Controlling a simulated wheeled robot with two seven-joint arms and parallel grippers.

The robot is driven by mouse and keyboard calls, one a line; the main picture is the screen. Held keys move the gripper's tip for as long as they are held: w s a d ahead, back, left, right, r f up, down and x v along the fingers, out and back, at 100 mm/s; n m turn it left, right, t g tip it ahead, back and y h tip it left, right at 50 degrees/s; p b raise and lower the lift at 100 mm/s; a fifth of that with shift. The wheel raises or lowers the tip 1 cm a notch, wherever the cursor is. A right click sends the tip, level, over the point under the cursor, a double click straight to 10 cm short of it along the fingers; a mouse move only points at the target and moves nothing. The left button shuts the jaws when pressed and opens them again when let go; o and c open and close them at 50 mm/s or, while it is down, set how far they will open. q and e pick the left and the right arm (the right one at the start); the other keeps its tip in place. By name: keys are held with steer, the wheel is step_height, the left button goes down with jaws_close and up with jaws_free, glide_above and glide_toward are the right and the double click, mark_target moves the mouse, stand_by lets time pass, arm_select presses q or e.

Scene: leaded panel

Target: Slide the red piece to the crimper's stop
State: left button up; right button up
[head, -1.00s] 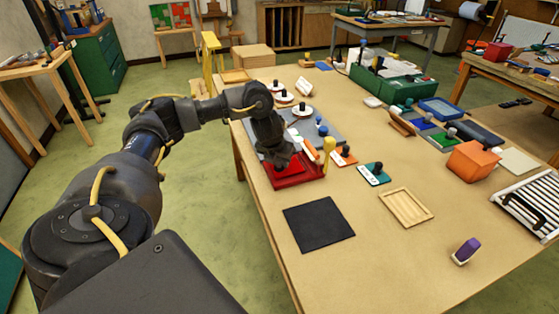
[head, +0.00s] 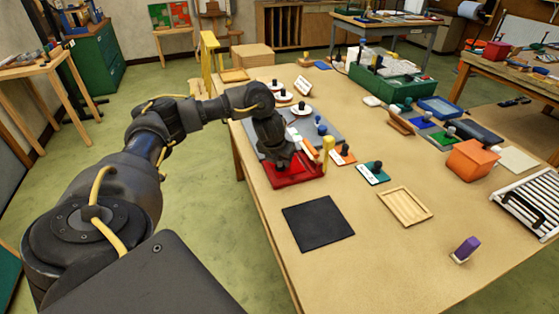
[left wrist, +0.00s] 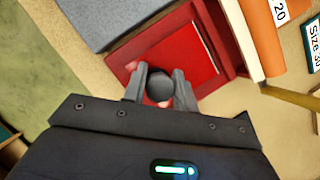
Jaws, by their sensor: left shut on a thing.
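My left gripper (head: 277,163) is low over a red base (head: 300,179) with a yellow upright handle (head: 328,146), which looks like the crimper. In the left wrist view the fingers (left wrist: 160,88) are shut on a dark round knob (left wrist: 159,87). The knob stands over a flat red piece (left wrist: 182,58), with a thin pale line near its far side. Darker red of the base (left wrist: 218,22) shows beyond it. The gripper hides most of the red piece in the head view. I cannot tell whether the piece touches a stop. My right gripper is not in view.
A grey slab (head: 327,121) lies behind the red base. Orange (head: 342,155) and teal (head: 373,173) labelled blocks with dark knobs stand to its right. A black mat (head: 318,223) and a wooden frame (head: 405,207) lie in front. The table between the frame and the purple-topped block (head: 467,249) is clear.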

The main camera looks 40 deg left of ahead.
arm_select(q)
steer(key=shift+w+d, duration=0.25)
steer(key=shift+w, duration=0.2)
steer(key=o, duration=1)
steer(key=shift+s+d+r, duration=0.1)
steer(key=shift+r, duration=0.4)
steer(key=p+v, duration=0.3)
steer(key=v, duration=0.6)
steer(key=shift+s+r+p, duration=0.2)
steer(key=shift+r+p, duration=0.1)
steer(key=shift+p, duration=0.05)
